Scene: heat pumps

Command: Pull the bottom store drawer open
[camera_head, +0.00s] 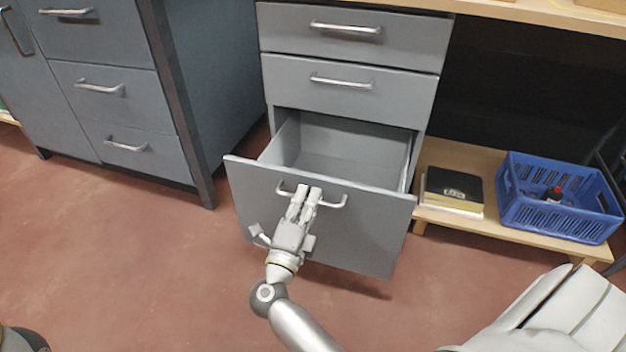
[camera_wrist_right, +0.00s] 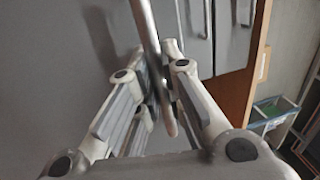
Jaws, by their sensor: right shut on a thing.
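The bottom store drawer (camera_head: 318,222) is the lowest and deepest of the grey drawers under the worktop. It is pulled well out, and its empty inside shows in the head view. Its metal bar handle (camera_head: 333,203) runs across the upper front. My right gripper (camera_head: 308,192) is shut on the handle near its middle. In the right wrist view the fingers (camera_wrist_right: 160,85) close around the handle bar (camera_wrist_right: 151,40). My left gripper is not in view.
Two shut drawers (camera_head: 349,84) are above. A blue-grey cabinet (camera_head: 110,60) stands left. At right, a low wooden shelf (camera_head: 450,155) holds a blue crate (camera_head: 555,225) and a black-topped stack (camera_head: 453,187). Red floor (camera_head: 130,260) in front is clear.

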